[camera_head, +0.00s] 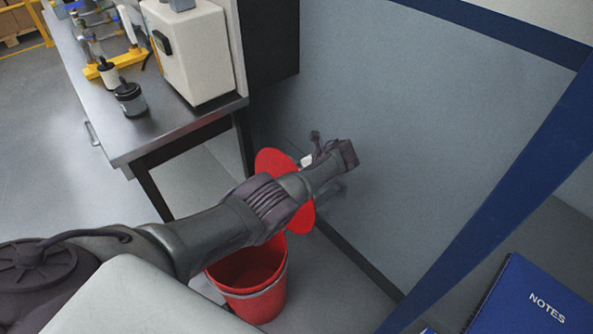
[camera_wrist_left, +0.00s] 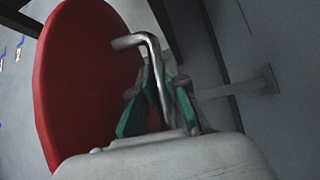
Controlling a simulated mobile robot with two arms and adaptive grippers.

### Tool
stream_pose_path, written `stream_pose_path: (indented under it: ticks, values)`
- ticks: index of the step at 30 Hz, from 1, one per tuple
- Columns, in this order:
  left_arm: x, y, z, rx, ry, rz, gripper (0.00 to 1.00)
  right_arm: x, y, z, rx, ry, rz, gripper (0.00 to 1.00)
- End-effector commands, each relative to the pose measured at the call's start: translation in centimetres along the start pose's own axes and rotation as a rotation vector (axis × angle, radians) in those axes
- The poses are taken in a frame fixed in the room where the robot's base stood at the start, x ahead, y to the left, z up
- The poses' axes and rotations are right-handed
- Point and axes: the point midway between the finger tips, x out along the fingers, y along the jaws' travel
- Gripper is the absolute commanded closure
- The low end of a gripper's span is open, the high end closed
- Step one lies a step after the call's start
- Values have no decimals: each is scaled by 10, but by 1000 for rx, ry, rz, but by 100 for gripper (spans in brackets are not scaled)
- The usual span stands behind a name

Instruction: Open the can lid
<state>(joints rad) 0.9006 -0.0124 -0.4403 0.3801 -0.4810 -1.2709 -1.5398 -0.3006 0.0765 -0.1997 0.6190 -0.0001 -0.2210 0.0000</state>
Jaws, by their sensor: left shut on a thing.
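The red can (camera_head: 262,300) stands on the floor by the wall, and its mouth is open to view. Its round red lid (camera_head: 275,163) is raised and tilted steeply above the can, partly hidden behind my left arm. In the left wrist view the lid (camera_wrist_left: 85,75) fills the left side, with a bent metal handle (camera_wrist_left: 152,62) beside it. My left gripper (camera_wrist_left: 158,85) has green-padded fingers shut on this handle. In the head view my left gripper (camera_head: 325,165) is at the lid, its fingertips mostly hidden. My right gripper is not in view.
A grey workbench (camera_head: 150,150) with a white machine (camera_head: 190,55) and dark jars (camera_head: 130,98) stands at the left. A wall (camera_head: 400,130) is close behind the can. A blue frame post (camera_head: 500,200) and blue notebook (camera_head: 535,300) are at the right.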

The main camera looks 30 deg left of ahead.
Motion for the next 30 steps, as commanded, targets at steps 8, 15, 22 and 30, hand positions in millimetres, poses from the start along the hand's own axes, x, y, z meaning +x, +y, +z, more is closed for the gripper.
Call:
stream_pose_path:
  ticks: [8, 15, 22, 30]
  values:
    - [-1, -2, -1, -2, 2, -2, 100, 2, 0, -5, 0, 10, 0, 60]
    - [-1, -2, 0, -2, 2, -2, 76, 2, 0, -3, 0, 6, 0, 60]
    - [0, -1, 0, -1, 1, -1, 61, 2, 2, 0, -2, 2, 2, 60]
    - [-4, -2, 0, -2, 0, -1, 61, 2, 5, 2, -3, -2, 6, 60]
